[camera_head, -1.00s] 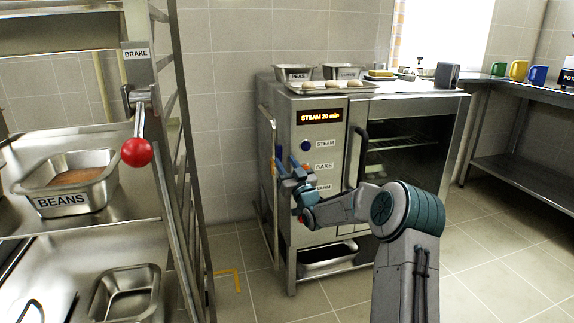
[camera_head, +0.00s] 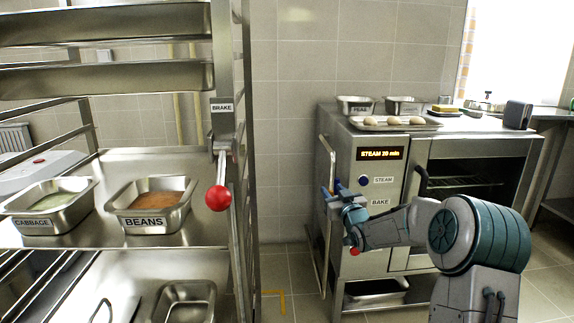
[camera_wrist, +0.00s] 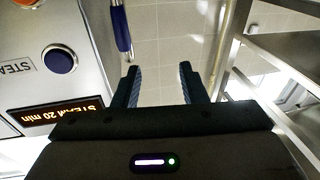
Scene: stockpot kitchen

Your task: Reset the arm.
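My gripper (camera_head: 335,190) is in front of the steam oven's control side, left of its buttons, with my arm reaching in from the lower right. Nothing is held. The oven's display (camera_head: 380,153) reads "STEAM 20 min". Its round blue steam button (camera_wrist: 60,60) is left of the fingers in the wrist view. A blue-gripped handle (camera_wrist: 121,28) is just beyond the left finger.
A steel rack with a red-knobbed brake lever (camera_head: 218,197) stands at left, holding a BEANS pan (camera_head: 150,205) and a CABBAGE pan (camera_head: 48,208). A tray of buns (camera_head: 395,123) sits on the oven (camera_head: 350,235). A strip of floor between rack and oven is clear.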

